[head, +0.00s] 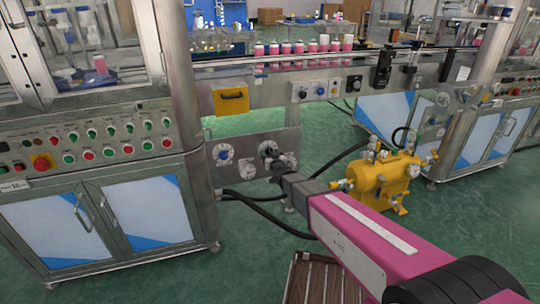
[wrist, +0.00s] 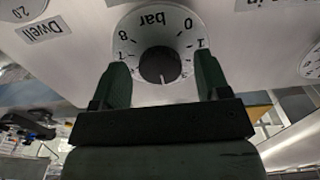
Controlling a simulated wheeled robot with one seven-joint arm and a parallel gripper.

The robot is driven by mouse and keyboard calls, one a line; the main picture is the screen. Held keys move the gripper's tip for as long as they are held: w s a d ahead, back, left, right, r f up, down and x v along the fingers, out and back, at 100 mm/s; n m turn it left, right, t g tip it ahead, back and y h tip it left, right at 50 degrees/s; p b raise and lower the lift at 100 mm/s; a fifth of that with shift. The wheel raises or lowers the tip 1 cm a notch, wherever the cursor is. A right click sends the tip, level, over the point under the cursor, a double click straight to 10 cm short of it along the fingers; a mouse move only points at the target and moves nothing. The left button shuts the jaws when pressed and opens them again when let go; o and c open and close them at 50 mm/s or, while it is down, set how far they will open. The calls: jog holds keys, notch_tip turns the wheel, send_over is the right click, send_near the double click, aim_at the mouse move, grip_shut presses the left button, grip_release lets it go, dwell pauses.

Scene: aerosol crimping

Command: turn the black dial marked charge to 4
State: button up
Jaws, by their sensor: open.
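In the wrist view a black dial (wrist: 160,64) sits on a white round scale marked "bar", seen upside down; 0, 1, 7 and 8 can be read. A thin pale line shows on the dial near its lower edge. The rest of the scale and any name for this dial are hidden, so I cannot read "charge". My gripper (wrist: 160,75) is open, with one dark finger on each side of the dial; I cannot tell whether they touch it. In the head view my gripper (head: 277,162) is at the panel, beside a black dial (head: 267,148).
A yellow pump unit (head: 383,180) stands right of my gripper, with black hoses (head: 262,212) below.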

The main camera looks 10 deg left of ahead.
jog(key=v, duration=1)
jog(key=shift+s, duration=0.2)
jog(key=d+f+m+g+h, duration=0.2)
jog(key=d+g+h, duration=0.15)
jog(key=d, duration=0.75)
jog(key=d+f+m+g+h, duration=0.2)
jog(key=d+h, duration=0.2)
jog(key=d, duration=0.6)
jog(key=s+d+r+m+g+h, duration=0.1)
jog(key=s+d+m+g+h, duration=0.1)
jog(key=s+d+g, duration=0.7)
jog(key=s+d, duration=0.6)
jog(key=d, duration=0.2)
jog(key=shift+s+d+r+g, duration=0.2)
jog(key=shift+d+r+g, duration=0.05)
jog(key=shift+d+g, duration=0.15)
